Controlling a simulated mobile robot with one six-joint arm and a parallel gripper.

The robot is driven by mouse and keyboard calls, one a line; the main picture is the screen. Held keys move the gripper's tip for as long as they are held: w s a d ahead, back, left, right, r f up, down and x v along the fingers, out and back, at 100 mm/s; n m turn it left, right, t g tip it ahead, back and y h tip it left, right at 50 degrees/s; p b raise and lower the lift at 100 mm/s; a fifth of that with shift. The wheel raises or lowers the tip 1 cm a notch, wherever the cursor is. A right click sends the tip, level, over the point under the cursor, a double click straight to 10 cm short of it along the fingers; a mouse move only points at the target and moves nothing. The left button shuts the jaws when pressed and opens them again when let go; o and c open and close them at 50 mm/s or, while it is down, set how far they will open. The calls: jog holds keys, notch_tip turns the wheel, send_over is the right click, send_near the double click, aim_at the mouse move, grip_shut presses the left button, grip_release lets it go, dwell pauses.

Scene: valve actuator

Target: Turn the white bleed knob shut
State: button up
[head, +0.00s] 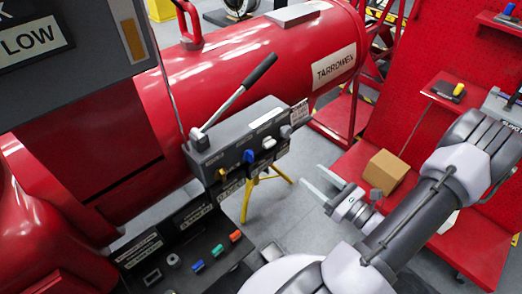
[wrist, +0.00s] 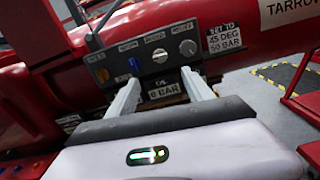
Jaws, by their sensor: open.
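The grey valve box (head: 232,150) carries a row of knobs on its front. The white knob (head: 268,143) sits right of the blue one and also shows in the wrist view (wrist: 160,55). I cannot read which label says bleed. My gripper (head: 322,183) is open and empty, to the right of the box and apart from it. In the wrist view its fingers (wrist: 162,82) point toward the box, with their tips below the pale knobs.
A long lever (head: 235,96) rises from the box top. A red tank (head: 240,60) lies behind. A cardboard box (head: 385,170) rests on a red shelf at right.

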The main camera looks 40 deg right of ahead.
aim_at(272, 145)
jog(key=w+b, duration=0.1)
jog(key=w, duration=1)
jog(key=w+a+b, duration=0.1)
jog(key=w, duration=0.4)
jog(key=shift+w+a+b, duration=0.1)
jog(key=shift+w+b, duration=0.2)
grip_shut()
jog(key=m+p, duration=0.2)
jog(key=m, duration=0.1)
jog(key=shift+r+p, duration=0.15)
jog(key=shift+p, duration=0.15)
jog(key=m+p, duration=0.3)
jog(key=m, duration=0.1)
jog(key=shift+m, duration=0.3)
jog(key=m+p, duration=0.1)
jog(key=m, duration=0.1)
jog(key=m+p, duration=0.1)
jog(key=m, duration=0.1)
jog(key=shift+f+m, duration=0.2)
jog(key=shift+m, duration=0.1)
jog(key=shift+f+m+p, duration=0.15)
jog(key=shift+m+p, duration=0.9)
jog(key=shift+m, duration=0.95)
